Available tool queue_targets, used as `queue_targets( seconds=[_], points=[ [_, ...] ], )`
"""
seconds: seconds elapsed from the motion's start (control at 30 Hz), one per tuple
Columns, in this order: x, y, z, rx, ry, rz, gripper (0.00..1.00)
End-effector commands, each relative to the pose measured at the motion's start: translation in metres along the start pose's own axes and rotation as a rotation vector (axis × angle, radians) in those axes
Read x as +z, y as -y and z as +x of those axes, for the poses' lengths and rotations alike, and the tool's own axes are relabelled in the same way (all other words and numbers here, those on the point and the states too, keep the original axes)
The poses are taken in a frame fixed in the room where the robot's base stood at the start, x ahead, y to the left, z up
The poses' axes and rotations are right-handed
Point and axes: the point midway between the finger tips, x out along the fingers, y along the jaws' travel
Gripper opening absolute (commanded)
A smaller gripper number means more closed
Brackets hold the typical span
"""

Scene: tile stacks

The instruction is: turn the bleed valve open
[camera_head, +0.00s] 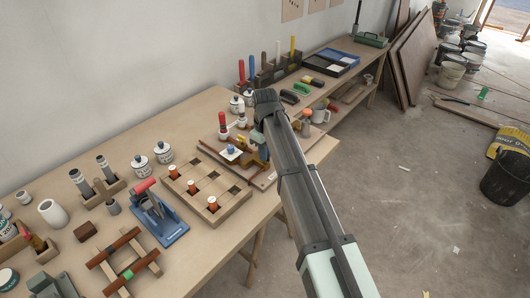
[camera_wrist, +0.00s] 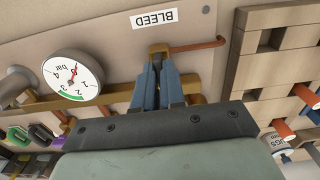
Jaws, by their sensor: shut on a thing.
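In the wrist view the BLEED label (camera_wrist: 154,18) appears upside down on the beige board (camera_wrist: 115,35). A copper pipe (camera_wrist: 198,45) runs right from the valve. A round pressure gauge (camera_wrist: 72,77) with a red needle stands to the left.
White jars (camera_head: 164,152) and a blue clamp-like tool (camera_head: 160,218) stand on the left.

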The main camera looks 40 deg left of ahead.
Motion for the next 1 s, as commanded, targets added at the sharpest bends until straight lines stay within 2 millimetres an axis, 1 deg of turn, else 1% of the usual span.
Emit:
queue_targets(
  seconds=[0.17, 0.2, 0.4, 0.47, 0.77, 0.87, 0.97, 1.0],
  points=[
    [0.0, 0.0, 0.0, 0.001, 0.0, -0.002, 0.0],
    [0.0, 0.0, 0.0, 0.001, 0.0, -0.002, 0.11],
    [0.0, 0.0, 0.0, 0.0, 0.0, -0.001, 0.31],
    [0.0, 0.0, 0.0, 0.0, 0.0, -0.001, 0.35],
    [0.0, 0.0, -0.003, 0.0, 0.0, 0.0, 0.35],
    [0.0, 0.0, -0.011, 0.001, -0.001, 0.0, 0.35],
    [-0.001, -0.001, -0.025, 0.001, -0.002, 0.0, 0.35],
    [-0.001, -0.001, -0.032, 0.002, -0.002, 0.0, 0.35]
  ],
)
